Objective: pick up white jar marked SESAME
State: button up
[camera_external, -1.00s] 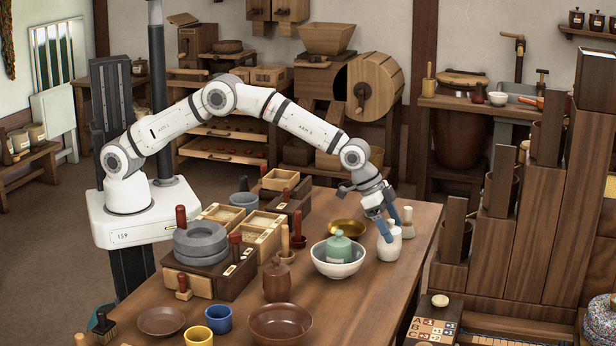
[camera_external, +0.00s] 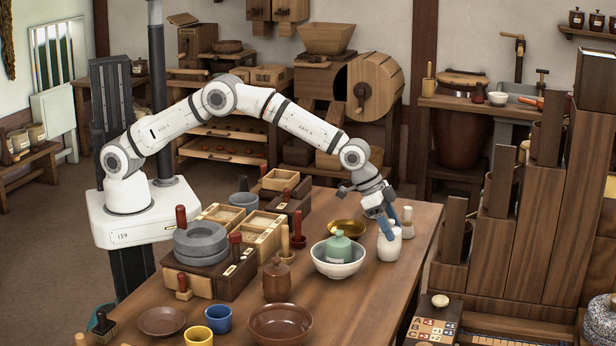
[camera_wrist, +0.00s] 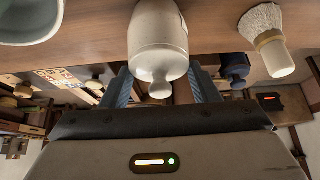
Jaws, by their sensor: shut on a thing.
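A white jar (camera_external: 390,248) with a rounded shoulder and small knob stands upright on the wooden table (camera_external: 345,308), right of the large white bowl. My gripper (camera_external: 389,229) reaches down over it from above, its blue fingers shut on the jar's upper part. In the wrist view the white jar (camera_wrist: 157,40) sits between the two blue fingers of my gripper (camera_wrist: 160,74), knob toward the palm. No marking on the jar can be read in either view.
A pale brush (camera_external: 407,222) stands close behind the jar; the brush also shows in the wrist view (camera_wrist: 268,42). The table's right edge is near.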

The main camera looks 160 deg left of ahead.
jog(key=shift+r, duration=0.1)
jog(key=shift+c, duration=1.4)
